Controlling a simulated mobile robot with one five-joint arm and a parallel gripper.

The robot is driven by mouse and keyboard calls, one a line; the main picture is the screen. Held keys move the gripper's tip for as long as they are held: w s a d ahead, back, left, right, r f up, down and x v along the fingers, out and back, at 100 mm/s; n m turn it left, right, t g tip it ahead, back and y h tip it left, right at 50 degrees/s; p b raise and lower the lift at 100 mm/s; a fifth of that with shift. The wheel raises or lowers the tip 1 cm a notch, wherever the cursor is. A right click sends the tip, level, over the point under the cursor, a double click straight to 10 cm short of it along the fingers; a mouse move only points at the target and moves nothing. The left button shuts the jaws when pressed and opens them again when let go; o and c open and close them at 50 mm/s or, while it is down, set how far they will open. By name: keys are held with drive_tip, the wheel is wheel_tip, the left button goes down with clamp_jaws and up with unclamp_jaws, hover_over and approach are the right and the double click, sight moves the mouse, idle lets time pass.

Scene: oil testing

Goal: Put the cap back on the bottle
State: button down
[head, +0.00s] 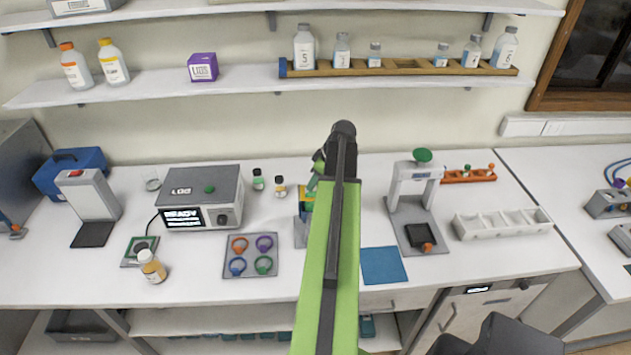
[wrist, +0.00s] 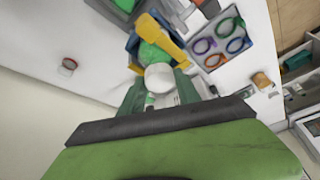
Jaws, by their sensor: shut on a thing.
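My gripper, seen in the wrist view (wrist: 158,88), is shut on a round white thing (wrist: 158,77) that looks like a cap. In the head view my own arm hides most of the gripper and what it holds. The gripper is over the blue and yellow device (head: 305,203) behind the ring tray. The target bottle is unclear.
A grey tray (head: 251,270) with coloured rings lies left of my arm. A grey heater box (head: 201,179) stands at back left, a press-like stand (head: 391,200) on the right. A blue mat (head: 383,266) is bare. Shelves with bottles are above.

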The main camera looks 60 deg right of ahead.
idle(0.3)
drive_tip(key=shift+c, duration=1.5)
unclamp_jaws()
wheel_tip(320, 180, up, 7)
drive_tip(key=p, duration=0.7)
drive_tip(key=shift+c, duration=0.3)
clamp_jaws()
